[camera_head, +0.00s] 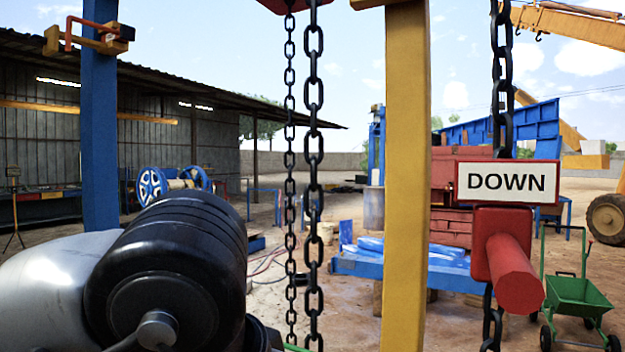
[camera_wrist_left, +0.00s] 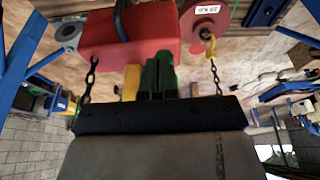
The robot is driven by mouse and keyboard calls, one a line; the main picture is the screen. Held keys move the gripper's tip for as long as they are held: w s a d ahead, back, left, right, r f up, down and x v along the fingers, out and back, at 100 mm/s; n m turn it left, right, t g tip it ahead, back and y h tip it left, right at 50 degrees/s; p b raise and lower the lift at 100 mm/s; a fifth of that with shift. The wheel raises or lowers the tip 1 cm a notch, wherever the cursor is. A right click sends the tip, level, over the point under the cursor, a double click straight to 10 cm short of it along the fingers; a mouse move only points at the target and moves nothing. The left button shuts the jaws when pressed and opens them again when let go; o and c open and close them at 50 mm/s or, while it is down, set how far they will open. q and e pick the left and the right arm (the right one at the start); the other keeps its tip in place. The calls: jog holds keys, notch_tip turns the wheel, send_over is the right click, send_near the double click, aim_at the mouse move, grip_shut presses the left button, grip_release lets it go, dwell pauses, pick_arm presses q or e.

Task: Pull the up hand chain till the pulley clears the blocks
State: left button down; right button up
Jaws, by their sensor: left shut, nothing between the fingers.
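A black hand chain (camera_head: 502,80) at the right carries a white DOWN sign (camera_head: 507,182) and a red handle (camera_head: 512,272). Two more dark chains hang in the middle, a thinner one (camera_head: 290,170) and a thicker one (camera_head: 313,150). No UP sign shows, and I cannot tell which is the up chain. In the left wrist view a red hoist body (camera_wrist_left: 130,38) and a red round part with a white label (camera_wrist_left: 205,18) show with chains below. My left gripper (camera_wrist_left: 160,114) fills the lower middle there, shut and empty. The pulley and blocks cannot be made out. My right gripper is not in view.
A yellow post (camera_head: 405,180) stands between the middle chains and the DOWN chain. A blue post (camera_head: 100,120) stands at left. A green cart (camera_head: 580,295) is at the lower right. Blue and red machine parts and a shed (camera_head: 60,130) stand behind, with open ground between.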

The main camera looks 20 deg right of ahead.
pick_arm(q)
jog(key=shift+s+a+r, duration=0.1)
jog(key=shift+s+a, duration=0.55)
jog(key=shift+a, duration=0.25)
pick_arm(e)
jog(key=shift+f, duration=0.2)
pick_arm(q)
jog(key=s+a+r+p, duration=0.2)
jog(key=a+r, duration=0.1)
jog(key=r, duration=0.2)
jog(key=shift+s+p, duration=0.2)
jog(key=shift+p, duration=0.2)
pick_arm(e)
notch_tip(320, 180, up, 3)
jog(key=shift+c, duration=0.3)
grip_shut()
